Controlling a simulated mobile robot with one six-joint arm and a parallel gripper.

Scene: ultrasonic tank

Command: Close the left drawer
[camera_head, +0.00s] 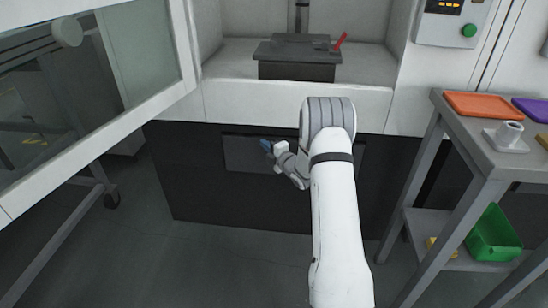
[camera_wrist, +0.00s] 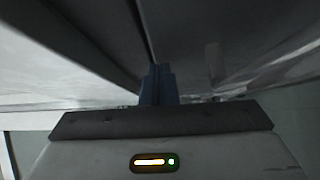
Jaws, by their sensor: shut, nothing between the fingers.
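The left drawer (camera_head: 240,158) shows as a dark grey rectangular front in the black base below the white tank housing. It looks nearly flush with the base; I cannot tell whether a small gap is left. My gripper (camera_head: 266,145) is at the upper right part of this front, its blue fingers close to it. My forearm and wrist hide what lies to the right. In the wrist view my blue fingers (camera_wrist: 158,84) are together and empty, close to large grey surfaces with a dark seam between them. Contact cannot be told.
A dark tank lid (camera_head: 297,50) with a red handle sits above. A glass door (camera_head: 100,80) stands open at left. A grey cart (camera_head: 480,150) at right carries orange and purple trays, with a green bin (camera_head: 493,236) below. The floor in front of the base is clear.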

